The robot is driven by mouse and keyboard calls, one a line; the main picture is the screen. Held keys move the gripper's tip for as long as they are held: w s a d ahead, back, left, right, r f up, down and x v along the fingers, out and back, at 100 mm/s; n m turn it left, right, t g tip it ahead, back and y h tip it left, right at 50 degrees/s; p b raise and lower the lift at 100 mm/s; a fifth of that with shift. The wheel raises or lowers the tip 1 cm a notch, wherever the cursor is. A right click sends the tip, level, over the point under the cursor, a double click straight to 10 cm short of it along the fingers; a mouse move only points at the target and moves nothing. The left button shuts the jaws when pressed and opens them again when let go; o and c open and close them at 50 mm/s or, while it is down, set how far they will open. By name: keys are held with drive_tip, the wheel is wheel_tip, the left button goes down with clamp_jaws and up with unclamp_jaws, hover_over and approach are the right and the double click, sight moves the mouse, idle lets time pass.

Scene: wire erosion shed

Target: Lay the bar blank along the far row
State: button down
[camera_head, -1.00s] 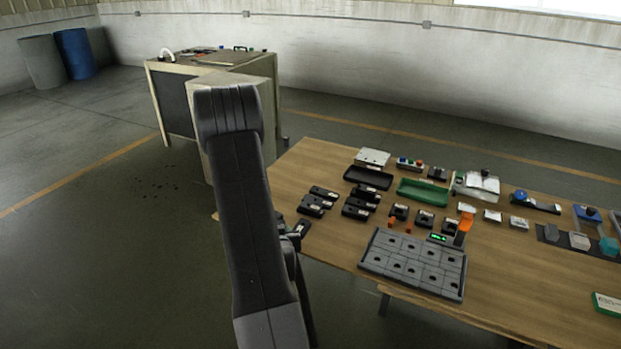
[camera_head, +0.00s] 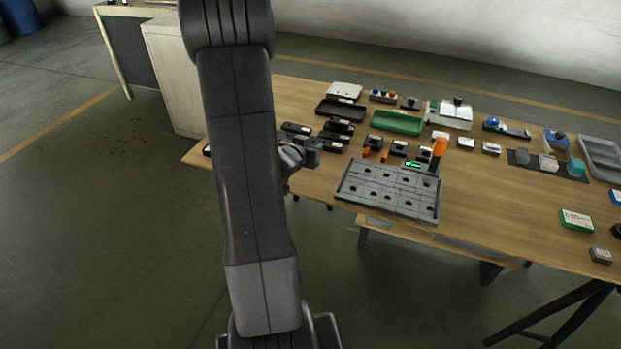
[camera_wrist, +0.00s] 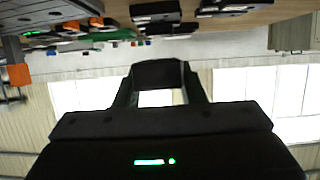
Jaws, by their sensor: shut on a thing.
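The grey fixture plate (camera_head: 388,190) with two rows of dark-holed pockets lies near the table's front edge. Its far row (camera_head: 395,174) looks empty. My gripper (camera_wrist: 160,80) is shut on a dark block, seemingly the bar blank (camera_wrist: 158,73), seen end-on between the fingertips in the wrist view. In the head view my gripper (camera_head: 306,153) is left of the plate, apart from it, and partly behind my arm. The held blank's length and tilt cannot be made out.
Several black labelled blocks (camera_head: 338,126) lie behind my gripper. An orange-topped post (camera_head: 438,150) with a green display stands at the plate's far right corner. A black tray (camera_head: 341,110) and a green tray (camera_head: 397,122) lie farther back. Bare wood (camera_head: 490,210) is right of the plate.

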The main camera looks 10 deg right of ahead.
sight(309, 179)
drive_tip(key=shift+f+b, duration=0.9)
drive_tip(key=shift+f, duration=3.85)
drive_tip(key=shift+f+b, duration=0.25)
drive_tip(key=shift+b, duration=0.05)
drive_tip(key=c, duration=0.9)
unclamp_jaws()
drive_tip(key=shift+r+p, duration=0.1)
drive_tip(key=shift+p, duration=0.4)
